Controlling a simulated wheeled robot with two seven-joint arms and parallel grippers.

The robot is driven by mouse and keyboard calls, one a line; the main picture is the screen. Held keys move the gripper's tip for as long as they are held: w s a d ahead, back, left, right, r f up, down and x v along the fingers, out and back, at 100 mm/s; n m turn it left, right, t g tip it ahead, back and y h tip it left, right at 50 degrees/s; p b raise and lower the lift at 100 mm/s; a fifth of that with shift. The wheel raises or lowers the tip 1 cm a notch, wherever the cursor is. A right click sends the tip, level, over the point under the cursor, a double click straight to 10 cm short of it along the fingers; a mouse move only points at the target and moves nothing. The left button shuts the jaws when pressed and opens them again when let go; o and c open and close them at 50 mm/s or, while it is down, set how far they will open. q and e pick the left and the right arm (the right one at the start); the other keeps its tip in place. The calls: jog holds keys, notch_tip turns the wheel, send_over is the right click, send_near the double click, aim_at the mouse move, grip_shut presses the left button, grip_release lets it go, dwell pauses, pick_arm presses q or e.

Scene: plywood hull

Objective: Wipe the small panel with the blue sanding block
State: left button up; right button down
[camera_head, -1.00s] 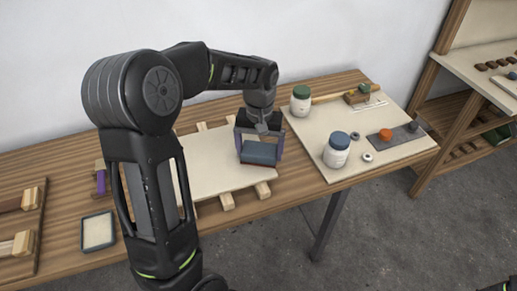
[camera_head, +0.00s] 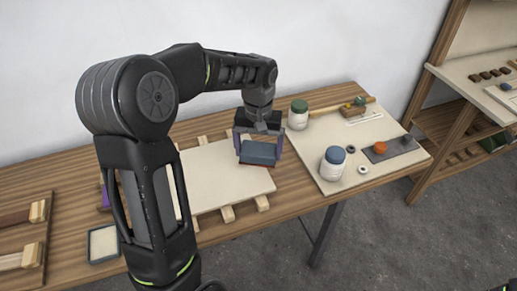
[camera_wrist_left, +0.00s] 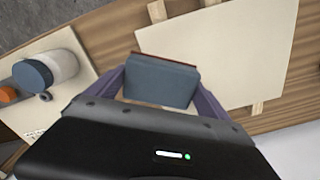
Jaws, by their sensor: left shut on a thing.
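The blue sanding block (camera_head: 258,153) is held in my left gripper (camera_head: 258,150), with one purple finger on each side of it. It also shows between the fingers in the left wrist view (camera_wrist_left: 160,80). The small panel (camera_head: 225,180) is a pale cream board resting on wooden strips on the bench. The block is over the panel's right end; whether it touches the surface I cannot tell. In the wrist view the panel (camera_wrist_left: 220,50) extends to the right of the block. My left forearm hides the panel's left part. My right gripper is not in view.
A cream board (camera_head: 325,170) to the right holds a blue-lidded jar (camera_head: 333,163), a green-lidded jar (camera_head: 298,115) and a grey strip with an orange piece (camera_head: 380,148). A shallow tray (camera_head: 104,243) lies at the front left. A wooden rack (camera_head: 22,240) is at far left.

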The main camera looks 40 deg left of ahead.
pick_arm(q)
jog(key=shift+r+p, duration=1.1)
jog(key=shift+r, duration=0.45)
jog(key=shift+w+d+f, duration=0.1)
jog(key=shift+d, duration=0.05)
jog(key=w+d+f+m, duration=0.1)
jog(key=w+d+m, duration=0.1)
jog(key=d, duration=0.5)
jog(key=w+d+f+m+b, duration=0.1)
jog(key=w+d+f+m, duration=0.1)
jog(key=d, duration=0.5)
jog(key=shift+w+d+m, duration=0.25)
jog(key=shift+w+m, duration=0.25)
jog(key=shift+w, duration=0.25)
